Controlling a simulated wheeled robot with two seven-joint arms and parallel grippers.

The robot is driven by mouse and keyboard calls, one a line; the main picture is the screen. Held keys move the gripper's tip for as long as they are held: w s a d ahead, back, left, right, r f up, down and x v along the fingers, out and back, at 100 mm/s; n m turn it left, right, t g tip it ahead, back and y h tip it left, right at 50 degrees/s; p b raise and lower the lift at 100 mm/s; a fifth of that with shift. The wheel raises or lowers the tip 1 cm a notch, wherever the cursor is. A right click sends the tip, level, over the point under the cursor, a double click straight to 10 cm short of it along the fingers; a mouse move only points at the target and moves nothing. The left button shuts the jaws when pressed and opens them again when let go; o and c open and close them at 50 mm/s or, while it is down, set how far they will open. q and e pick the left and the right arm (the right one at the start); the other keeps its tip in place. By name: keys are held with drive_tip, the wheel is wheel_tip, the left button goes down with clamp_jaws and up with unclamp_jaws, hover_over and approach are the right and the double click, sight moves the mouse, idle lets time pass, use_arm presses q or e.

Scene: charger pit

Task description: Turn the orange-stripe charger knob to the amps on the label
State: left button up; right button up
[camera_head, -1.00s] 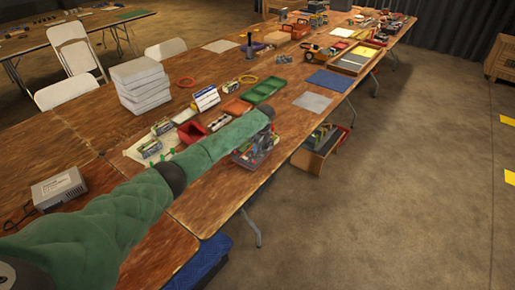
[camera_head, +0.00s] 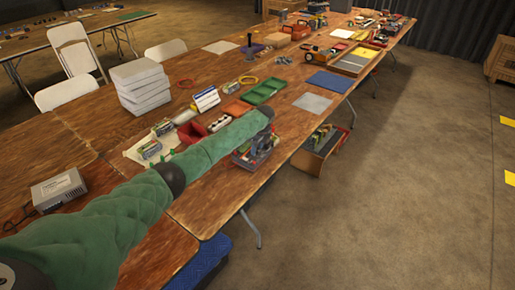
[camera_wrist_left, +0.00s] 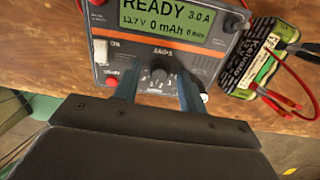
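The orange-stripe charger (camera_wrist_left: 112,48) lies below my left wrist. In the head view my left gripper (camera_head: 262,138) is down over the table's front edge.
On the table, red (camera_head: 192,132) and green (camera_head: 264,90) trays lie near my forearm, with several small battery packs. A white stack (camera_head: 140,85) stands behind. A grey power box (camera_head: 59,190) is at left. The floor at right is clear.

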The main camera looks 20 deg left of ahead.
sight(260, 154)
use_arm(q)
drive_tip(key=shift+r, duration=0.15)
drive_tip(key=shift+d+r+b, duration=0.15)
drive_tip(key=shift+r+b, duration=0.15)
drive_tip(key=shift+r, duration=0.05)
wheel_tip(260, 154, up, 7)
drive_tip(key=d+b, duration=0.1)
drive_tip(key=b, duration=0.1)
drive_tip(key=shift+s+f, duration=0.2)
drive_tip(key=shift+s, duration=0.05)
use_arm(e)
wheel_tip(260, 154, up, 6)
drive_tip(key=w+a, duration=0.2)
drive_tip(key=shift+f, duration=0.15)
